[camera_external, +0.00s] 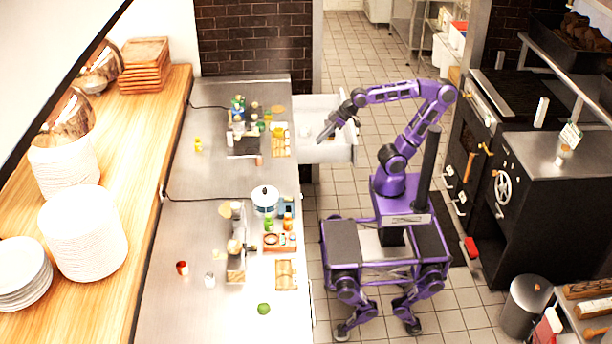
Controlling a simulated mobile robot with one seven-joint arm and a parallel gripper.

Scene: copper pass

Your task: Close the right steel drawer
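The steel drawer (312,105) is pulled out from the right side of the steel counter, near the counter's far end. Its pale, open interior shows, and its front faces right, towards my body. My arm reaches left over the drawer's front. My gripper (324,136) points down and to the left and appears over or inside the open drawer. I cannot tell if it touches the drawer, or whether its fingers are open or shut. The gripper and forearm hide part of the drawer's interior.
The steel counter (190,235) carries a white lidded pot (265,198), cutting boards, jars and a green item (263,308). Tiled floor lies open beyond the drawer. A black stove (550,170) stands to the right of my body, with a metal bin (524,305) near it.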

